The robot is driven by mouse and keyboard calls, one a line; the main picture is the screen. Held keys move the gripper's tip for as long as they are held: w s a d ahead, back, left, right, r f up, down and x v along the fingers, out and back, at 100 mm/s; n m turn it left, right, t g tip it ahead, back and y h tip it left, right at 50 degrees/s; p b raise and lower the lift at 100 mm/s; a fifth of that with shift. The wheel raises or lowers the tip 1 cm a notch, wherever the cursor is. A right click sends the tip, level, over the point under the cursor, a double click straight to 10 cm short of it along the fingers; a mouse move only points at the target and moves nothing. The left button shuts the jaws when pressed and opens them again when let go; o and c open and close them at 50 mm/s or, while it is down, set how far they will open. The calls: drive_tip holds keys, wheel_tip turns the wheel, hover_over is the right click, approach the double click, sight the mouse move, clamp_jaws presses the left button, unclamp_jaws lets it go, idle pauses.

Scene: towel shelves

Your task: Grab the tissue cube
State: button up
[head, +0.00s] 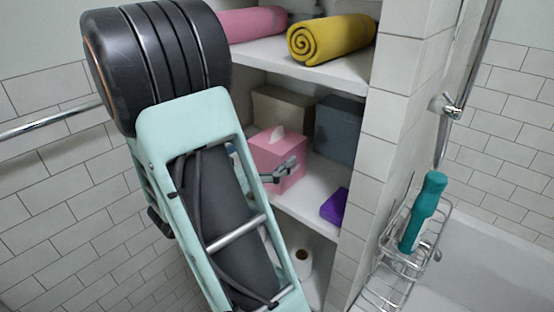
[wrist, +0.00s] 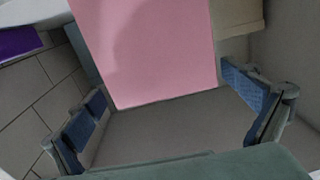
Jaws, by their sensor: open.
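The tissue cube (head: 277,157) is a pink box with a white tissue sticking out of its top. It stands on the middle shelf in the head view, partly hidden behind my arm and gripper. In the wrist view the pink cube (wrist: 150,50) fills the upper middle, between and beyond the fingers. My gripper (wrist: 168,112) is open, with one blue-padded finger on each side and nothing held between them. In the head view one finger of my gripper (head: 284,171) shows in front of the cube's lower right. I cannot tell whether it touches the cube.
A beige box (head: 282,108) and a grey-blue box (head: 340,128) stand behind the cube. A purple item (head: 335,206) lies at the shelf's right front. Rolled yellow (head: 331,40) and pink (head: 252,22) towels lie on the shelf above. A toilet roll (head: 302,261) stands below.

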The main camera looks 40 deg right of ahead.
sight(277, 143)
drive_tip(key=d, duration=0.2)
drive_tip(key=w+d, duration=0.1)
drive_tip(key=d, duration=0.1)
drive_tip(key=shift+d+f, duration=0.1)
drive_tip(key=shift+d, duration=0.1)
drive_tip(key=shift+c, duration=0.3)
drive_tip(key=c, duration=1.2)
drive_tip(key=shift+c, duration=0.2)
